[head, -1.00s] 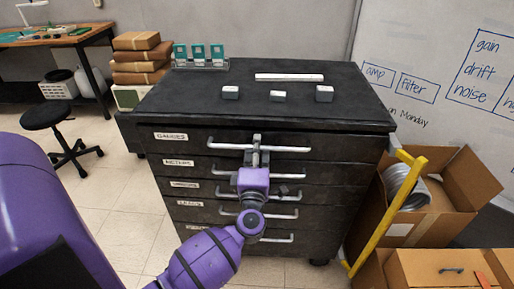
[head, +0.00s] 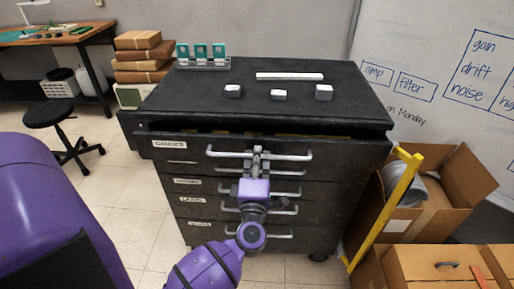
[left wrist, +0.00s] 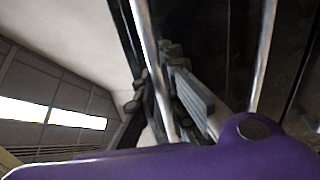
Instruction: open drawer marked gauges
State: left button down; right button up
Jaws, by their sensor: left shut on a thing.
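The black cabinet (head: 262,108) stands in the middle of the head view with several labelled drawers. The top drawer (head: 200,140), labelled GAUGES, is pulled partly out, with a dark gap showing along its top edge. My left gripper (head: 257,154) is shut on this drawer's handle (head: 295,156), at the middle of the bar. In the left wrist view the gripper fingers (left wrist: 165,100) are around a bright metal bar (left wrist: 152,60). The drawer's contents are mostly hidden; a little yellow shows in the gap. My right gripper is not in view.
Small white blocks (head: 278,95), a white bar (head: 289,76) and a teal-topped rack (head: 202,55) sit on the cabinet top. A yellow frame (head: 384,210) and open cardboard boxes (head: 458,180) stand close at the right. A black stool (head: 60,118) stands at the left.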

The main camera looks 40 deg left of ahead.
pick_arm(q)
jog(key=r+v, duration=0.3)
jog(key=v, duration=1.1)
jog(key=s+r+v, duration=0.1)
jog(key=r+v, duration=0.1)
jog(key=v, duration=1.3)
jog(key=shift+r, duration=0.4)
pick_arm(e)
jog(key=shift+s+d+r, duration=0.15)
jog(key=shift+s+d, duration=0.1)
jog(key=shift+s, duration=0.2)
pick_arm(q)
jog(key=shift+d, duration=0.15)
jog(key=c, duration=1.8)
grip_release()
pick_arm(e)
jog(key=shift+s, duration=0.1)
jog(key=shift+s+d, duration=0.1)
